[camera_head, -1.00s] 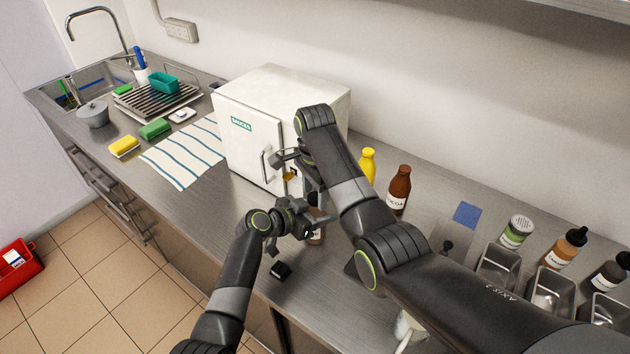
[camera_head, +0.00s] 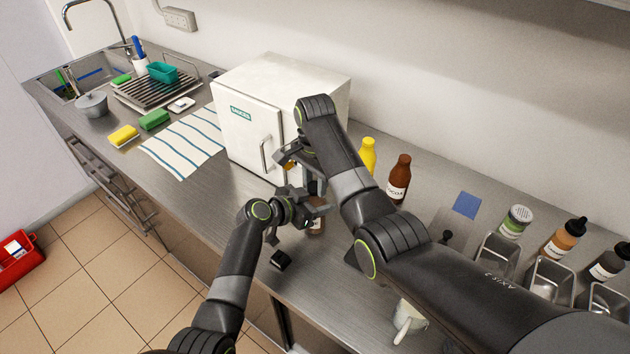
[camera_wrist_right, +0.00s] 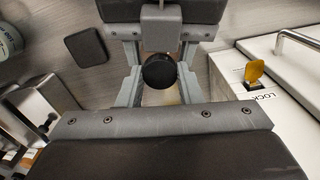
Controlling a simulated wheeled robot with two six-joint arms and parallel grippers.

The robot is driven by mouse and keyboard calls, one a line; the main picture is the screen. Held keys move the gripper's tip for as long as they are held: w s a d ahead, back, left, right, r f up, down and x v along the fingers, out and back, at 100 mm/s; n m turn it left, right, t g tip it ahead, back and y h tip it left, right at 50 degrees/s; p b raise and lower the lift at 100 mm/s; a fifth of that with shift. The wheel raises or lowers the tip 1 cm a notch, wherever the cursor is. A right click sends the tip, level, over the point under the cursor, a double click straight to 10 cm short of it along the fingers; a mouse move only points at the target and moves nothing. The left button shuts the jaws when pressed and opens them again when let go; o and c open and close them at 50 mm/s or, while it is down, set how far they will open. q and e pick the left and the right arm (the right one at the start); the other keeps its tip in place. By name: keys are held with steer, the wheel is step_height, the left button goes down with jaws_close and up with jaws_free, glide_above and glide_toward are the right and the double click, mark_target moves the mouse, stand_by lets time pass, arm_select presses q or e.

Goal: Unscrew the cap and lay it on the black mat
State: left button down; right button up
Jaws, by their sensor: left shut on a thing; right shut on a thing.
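A brown bottle (camera_head: 316,223) with a pale label stands on the steel counter in the head view, partly hidden by my grippers. My left gripper (camera_head: 312,209) is shut on the bottle's upper part. My right gripper (camera_head: 312,181) is above it, pointing down. In the right wrist view my right gripper (camera_wrist_right: 158,74) is shut on the round black cap (camera_wrist_right: 159,72). Whether the cap still touches the bottle's neck cannot be told. The black mat (camera_wrist_right: 87,45) lies bare in the right wrist view; my right arm mostly hides it in the head view (camera_head: 353,259).
A white freezer (camera_head: 240,140) with a door handle stands close behind the grippers. A yellow bottle (camera_head: 368,156) and a cocoa bottle (camera_head: 399,181) stand to the right. A small black object (camera_head: 281,260) sits near the front edge. Metal tins (camera_head: 497,257) are further right.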

steer(key=n, duration=0.4)
steer(key=o, duration=1.1)
steer(key=shift+c, duration=0.2)
step_height(320, 180, up, 4)
steer(key=shift+r, duration=0.2)
steer(key=shift+r+m, duration=1.1)
steer(key=shift+r, duration=0.55)
steer(key=shift+c, duration=0.3)
steer(key=shift+f, duration=3.85)
